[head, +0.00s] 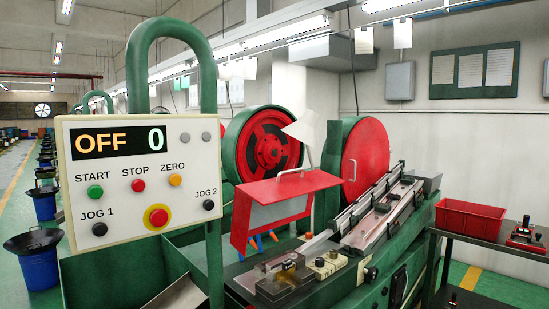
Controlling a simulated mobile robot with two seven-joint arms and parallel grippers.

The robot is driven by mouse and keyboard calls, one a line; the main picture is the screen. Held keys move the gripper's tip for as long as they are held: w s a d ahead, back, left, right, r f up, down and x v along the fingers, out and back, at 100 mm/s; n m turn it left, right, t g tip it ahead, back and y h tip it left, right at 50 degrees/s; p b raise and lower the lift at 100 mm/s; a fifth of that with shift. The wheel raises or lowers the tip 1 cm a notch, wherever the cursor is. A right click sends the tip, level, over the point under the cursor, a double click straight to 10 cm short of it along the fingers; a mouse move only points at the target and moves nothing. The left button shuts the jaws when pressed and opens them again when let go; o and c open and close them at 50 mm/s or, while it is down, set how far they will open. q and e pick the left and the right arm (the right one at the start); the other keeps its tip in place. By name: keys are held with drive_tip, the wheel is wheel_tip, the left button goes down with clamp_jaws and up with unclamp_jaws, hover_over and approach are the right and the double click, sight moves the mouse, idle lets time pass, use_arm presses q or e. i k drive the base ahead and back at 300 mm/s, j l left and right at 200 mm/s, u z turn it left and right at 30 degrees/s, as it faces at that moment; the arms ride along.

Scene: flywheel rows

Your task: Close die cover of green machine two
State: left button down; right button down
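A green machine (415,235) fills the middle and right of the head view. A red cover (285,186) with a pale handle on its top and a grey panel on its front sits at the machine's middle. Blue and orange parts show below the cover, and whether it is fully open or partly lowered I cannot tell. No number marking the machine is visible. Neither of my grippers is in view.
A control panel (145,180) reading OFF and 0 stands close at left under a green tube. A red flywheel (265,150) and a red disc guard (365,158) stand behind the cover. A dark cart with a red bin (470,218) is at right. A blue bin (38,268) stands at far left.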

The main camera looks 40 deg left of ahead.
sight(279, 201)
drive_tip(key=i+u, duration=0.5)
drive_tip(key=i, duration=0.55)
drive_tip(key=i+j+z, duration=0.1)
drive_tip(key=i+z, duration=0.3)
drive_tip(key=i, duration=0.75)
drive_tip(key=i+z, duration=0.2)
drive_tip(key=i, duration=0.3)
drive_tip(key=i+j+z, duration=0.2)
drive_tip(key=i, duration=0.25)
drive_tip(key=z, duration=5.9)
